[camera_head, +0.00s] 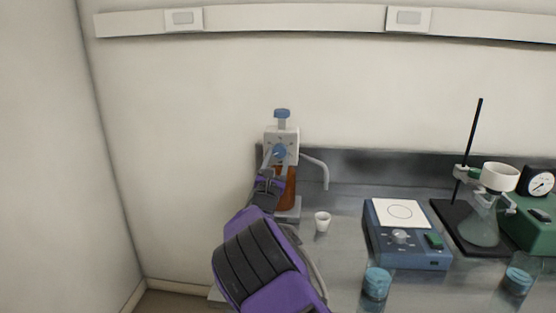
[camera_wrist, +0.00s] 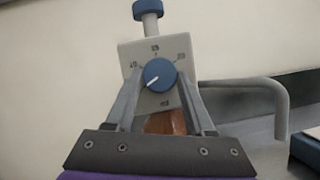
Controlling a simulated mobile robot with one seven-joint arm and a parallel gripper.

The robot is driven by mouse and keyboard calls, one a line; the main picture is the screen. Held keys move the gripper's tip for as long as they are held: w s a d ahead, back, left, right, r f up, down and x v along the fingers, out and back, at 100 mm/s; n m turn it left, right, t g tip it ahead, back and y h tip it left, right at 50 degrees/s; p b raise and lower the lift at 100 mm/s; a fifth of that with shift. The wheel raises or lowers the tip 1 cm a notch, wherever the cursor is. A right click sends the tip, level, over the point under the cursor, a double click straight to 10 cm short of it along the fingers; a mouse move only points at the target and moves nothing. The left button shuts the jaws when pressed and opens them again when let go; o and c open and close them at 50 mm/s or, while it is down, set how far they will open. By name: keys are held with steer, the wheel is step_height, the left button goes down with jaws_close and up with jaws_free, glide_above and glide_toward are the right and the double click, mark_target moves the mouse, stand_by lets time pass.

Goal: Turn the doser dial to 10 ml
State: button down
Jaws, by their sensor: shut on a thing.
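The doser (camera_head: 282,137) stands at the left end of the bench, with a blue top knob, a pale square face and a brown bottle below. Its blue round dial (camera_wrist: 159,74) is on the face, and it also shows in the head view (camera_head: 279,151). The dial's white pointer mark points to the lower left, below the left label. Small number labels surround the dial, too blurred to read surely. My gripper (camera_wrist: 159,82) has one finger on each side of the dial and is shut on it. The gripper shows in the head view too (camera_head: 278,160).
A curved grey spout (camera_head: 317,164) extends right from the doser. A small white cup (camera_head: 322,221) stands right of the doser. A wall is at left.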

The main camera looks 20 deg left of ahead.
steer(key=m+h+b, duration=0.1)
steer(key=m+b, duration=0.1)
steer(key=m, duration=0.1)
steer(key=m+h+b, duration=0.2)
steer(key=m, duration=0.1)
steer(key=shift+a+f+m+g+h, duration=0.1)
steer(key=shift+a+m+g+h, duration=0.1)
steer(key=shift+m+g+h, duration=0.15)
steer(key=m+b, duration=0.1)
steer(key=m+h, duration=0.1)
steer(key=m, duration=0.1)
steer(key=shift+s+r+m+g+b, duration=0.1)
steer(key=shift+r+m+g+b, duration=0.15)
steer(key=shift+g+b, duration=0.15)
steer(key=shift+a+r+m+g+h, duration=0.1)
steer(key=shift+m+g+h, duration=0.25)
steer(key=shift+m, duration=0.6)
steer(key=shift+r+m+g+h, duration=0.1)
steer(key=shift+m+g+h, duration=0.2)
steer(key=shift+m, duration=0.95)
steer(key=shift+c, duration=1.3)
jaws_free()
steer(key=shift+s, duration=0.15)
steer(key=s+a+f, duration=0.2)
steer(key=s, duration=1.5)
steer(key=shift+a, duration=0.2)
